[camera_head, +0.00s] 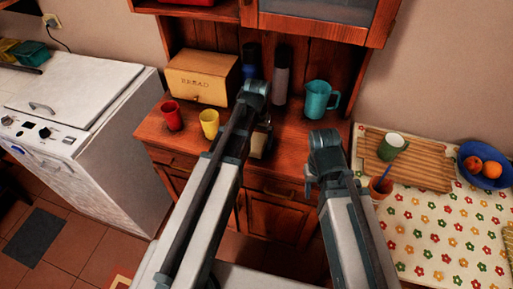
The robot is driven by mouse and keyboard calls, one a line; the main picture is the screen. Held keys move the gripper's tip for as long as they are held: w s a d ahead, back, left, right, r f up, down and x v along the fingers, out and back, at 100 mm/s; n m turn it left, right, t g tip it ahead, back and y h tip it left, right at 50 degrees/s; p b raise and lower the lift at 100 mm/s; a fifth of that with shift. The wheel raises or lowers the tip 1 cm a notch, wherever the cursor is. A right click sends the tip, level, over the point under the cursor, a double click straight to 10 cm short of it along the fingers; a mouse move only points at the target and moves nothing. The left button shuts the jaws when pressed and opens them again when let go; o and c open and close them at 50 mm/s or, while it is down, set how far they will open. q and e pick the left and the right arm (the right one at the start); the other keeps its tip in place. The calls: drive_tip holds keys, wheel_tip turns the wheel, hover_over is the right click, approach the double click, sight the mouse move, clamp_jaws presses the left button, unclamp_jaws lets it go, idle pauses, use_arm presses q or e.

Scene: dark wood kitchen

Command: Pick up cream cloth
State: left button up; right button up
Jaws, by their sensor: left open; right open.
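A cream cloth with a flower print (437,240) covers the table at the right. I cannot make out any other cream cloth. My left gripper (262,143) shows partly behind its own arm, in front of the dark wood cabinet. It is open, with nothing seen in it. My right gripper (309,187) is mostly hidden by its arm, left of the table. It is open, with nothing seen in it. Both grippers are apart from the flowered cloth.
The cabinet counter (185,141) bears a red cup (171,116), a yellow cup (209,124), a bread box (201,80) and a teal jug (318,98). A white stove (110,130) stands left.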

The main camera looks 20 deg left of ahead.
use_arm(q)
drive_tip(key=c, duration=1.2)
drive_tip(key=shift+r, duration=0.15)
drive_tip(key=shift+c, duration=0.2)
use_arm(e)
drive_tip(key=shift+r, duration=0.15)
